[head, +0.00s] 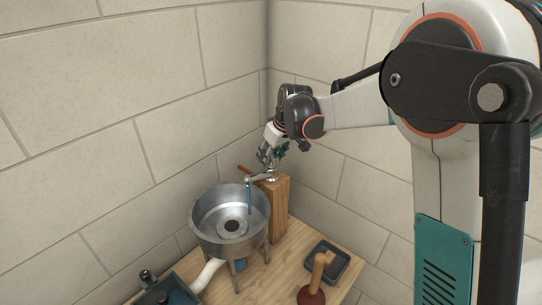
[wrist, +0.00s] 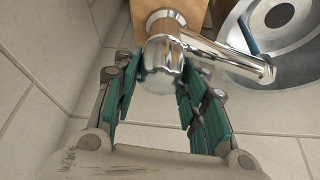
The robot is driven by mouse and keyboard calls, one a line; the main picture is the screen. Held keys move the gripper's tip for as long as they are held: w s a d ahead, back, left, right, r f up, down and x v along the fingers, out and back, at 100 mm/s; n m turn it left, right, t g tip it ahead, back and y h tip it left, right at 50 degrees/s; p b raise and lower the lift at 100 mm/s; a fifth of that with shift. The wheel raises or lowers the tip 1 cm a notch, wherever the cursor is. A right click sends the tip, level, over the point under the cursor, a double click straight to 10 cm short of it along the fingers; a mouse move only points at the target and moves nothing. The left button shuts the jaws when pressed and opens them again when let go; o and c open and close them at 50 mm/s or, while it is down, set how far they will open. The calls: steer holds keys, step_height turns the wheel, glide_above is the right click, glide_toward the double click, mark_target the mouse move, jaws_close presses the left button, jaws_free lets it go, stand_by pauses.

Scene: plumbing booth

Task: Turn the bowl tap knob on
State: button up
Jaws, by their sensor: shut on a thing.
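The chrome tap stands on top of a wooden post (head: 278,212) beside the metal bowl (head: 204,228). Its spout (wrist: 228,52) reaches over the bowl. A thin blue streak (head: 250,196) that looks like water hangs from the spout end into the bowl; it also shows in the wrist view (wrist: 247,34). The round chrome knob (wrist: 163,66) sits between the teal fingers of my gripper (wrist: 160,82), one finger on each side. My gripper (head: 269,157) is shut on the knob. The knob is largely hidden in the head view.
A wooden bench (head: 250,284) carries the bowl and post. A dark square tray (head: 327,263) and a wooden-handled plunger (head: 318,276) stand to the right. A white pipe (head: 207,274) leads from the bowl to a dark teal box at the front left. Block walls stand close behind.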

steer(key=shift+n, duration=0.5)
steer(key=o, duration=1.1)
steer(key=v, duration=1.2)
steer(key=shift+w+d, duration=0.15)
